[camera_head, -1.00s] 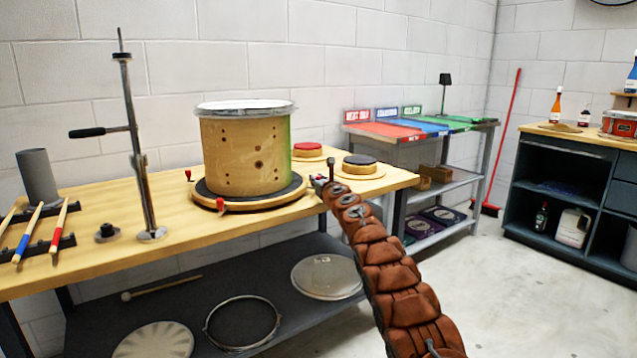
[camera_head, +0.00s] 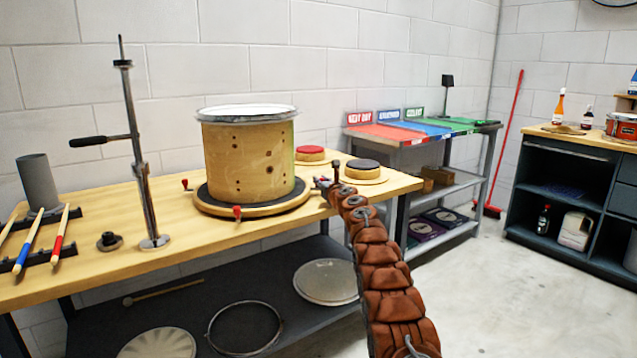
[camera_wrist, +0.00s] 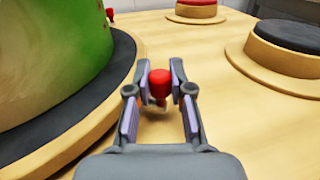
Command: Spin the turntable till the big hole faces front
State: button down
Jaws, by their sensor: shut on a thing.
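The round turntable (camera_head: 215,208) lies on the wooden bench, with a dark top and red knobs around its rim. A tan wooden drum shell (camera_head: 222,160) stands upright on it, tinted green on its right side. Several small holes show in the shell; the largest-looking dark hole (camera_head: 269,170) is right of the middle of the visible face. One red knob (camera_head: 237,212) is near the front and another (camera_head: 185,183) at the left. My gripper (camera_head: 322,182) is at the turntable's right edge. In the wrist view my gripper (camera_wrist: 160,72) is shut on a red knob (camera_wrist: 159,84).
A red-topped round pad (camera_head: 310,153) and a dark-topped round pad (camera_head: 363,165) sit right of the turntable. A metal stand (camera_head: 146,200) and drumsticks (camera_head: 61,232) are on the left. The lower shelf holds a hoop (camera_head: 243,328) and drumheads.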

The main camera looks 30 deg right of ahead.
jog(key=c, duration=1.1)
grip_release()
jog(key=shift+d, duration=0.1)
jog(key=shift+c, duration=0.2)
jog(key=shift+o, duration=0.6)
jog(key=shift+s+r, duration=0.2)
jog(key=shift+s, duration=0.25)
jog(key=shift+s+a+f, duration=0.1)
jog(key=shift+s, duration=0.35)
jog(key=shift+s+a+f, duration=0.1)
jog(key=shift+s, duration=0.35)
jog(key=shift+s+a+r, duration=0.1)
jog(key=shift+s+r, duration=0.05)
jog(key=shift+s, duration=0.45)
jog(key=shift+s+a+f, duration=0.1)
jog(key=shift+s+a, duration=0.1)
jog(key=shift+s, duration=0.7)
jog(key=shift+s+a+f, duration=0.1)
jog(key=shift+s+a, duration=0.05)
jog(key=shift+s, duration=0.7)
